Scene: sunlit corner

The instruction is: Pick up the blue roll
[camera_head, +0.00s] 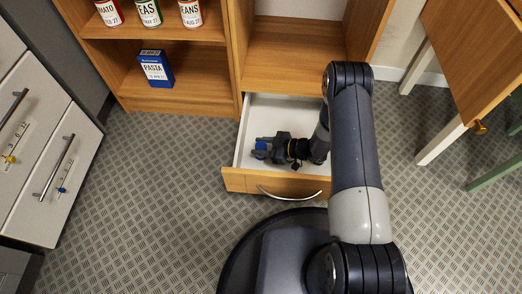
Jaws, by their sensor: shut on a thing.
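The blue roll (261,147) is a small blue thing between the fingertips of my gripper (262,149). My gripper is shut on it, inside or just above the open drawer (245,131) of the wooden cabinet. The drawer has a white interior, a wooden front and a curved metal handle. My arm reaches in from the right. The fingers cover part of the roll, and I cannot tell whether it touches the drawer floor.
A wooden shelf (185,55) at the back left holds several cans and a blue pasta box (156,69). A grey cabinet (52,160) stands at the left. A wooden table (478,60) with pale legs is at the right. The patterned floor between is clear.

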